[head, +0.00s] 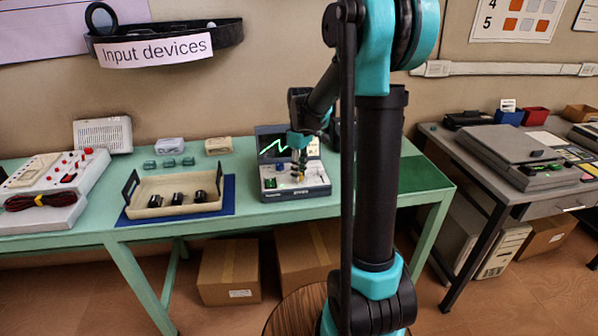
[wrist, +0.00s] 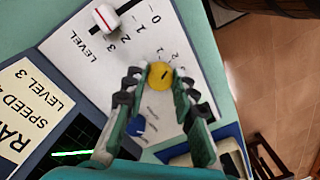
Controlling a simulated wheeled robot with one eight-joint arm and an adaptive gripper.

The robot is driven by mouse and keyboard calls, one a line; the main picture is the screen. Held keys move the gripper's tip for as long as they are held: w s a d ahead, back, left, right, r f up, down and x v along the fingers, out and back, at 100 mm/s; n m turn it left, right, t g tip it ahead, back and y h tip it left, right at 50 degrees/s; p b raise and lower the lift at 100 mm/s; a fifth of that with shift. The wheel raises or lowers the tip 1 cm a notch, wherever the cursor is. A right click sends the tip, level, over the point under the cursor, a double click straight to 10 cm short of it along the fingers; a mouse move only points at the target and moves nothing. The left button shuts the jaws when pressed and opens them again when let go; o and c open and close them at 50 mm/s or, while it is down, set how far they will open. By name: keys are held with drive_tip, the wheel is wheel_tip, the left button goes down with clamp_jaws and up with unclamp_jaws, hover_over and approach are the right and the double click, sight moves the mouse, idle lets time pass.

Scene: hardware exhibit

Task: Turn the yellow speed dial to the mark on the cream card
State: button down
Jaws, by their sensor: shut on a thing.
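The yellow speed dial (wrist: 160,75) sits on the light panel of a grey console (head: 291,193). A short dark line marks its top. Small numbers are printed around it, partly hidden by my fingers and too small to read surely. My gripper (wrist: 159,77) is shut on the dial, one finger on each side. In the head view my gripper (head: 299,172) reaches down onto the console from above. The cream card (wrist: 35,105) shows at left in the wrist view; "SPEED" with a partly cut-off number and "LEVEL 3" are legible.
On the console, a white slider with a red stripe (wrist: 105,17) stands beside the LEVEL scale. A blue knob (wrist: 138,127) lies close to my left finger. A dark screen (wrist: 72,150) shows a green trace. A cream tray (head: 150,211) with black parts stands left of the console.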

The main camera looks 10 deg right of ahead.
drive_tip(key=m, duration=0.4)
drive_tip(key=shift+m, duration=0.3)
drive_tip(key=m, duration=0.4)
drive_tip(key=shift+m, duration=0.3)
drive_tip(key=m, duration=0.4)
drive_tip(key=shift+s+a+t, duration=0.1)
drive_tip(key=shift+t, duration=0.2)
drive_tip(key=shift+m, duration=2.3)
drive_tip(key=c, duration=1.2)
unclamp_jaws()
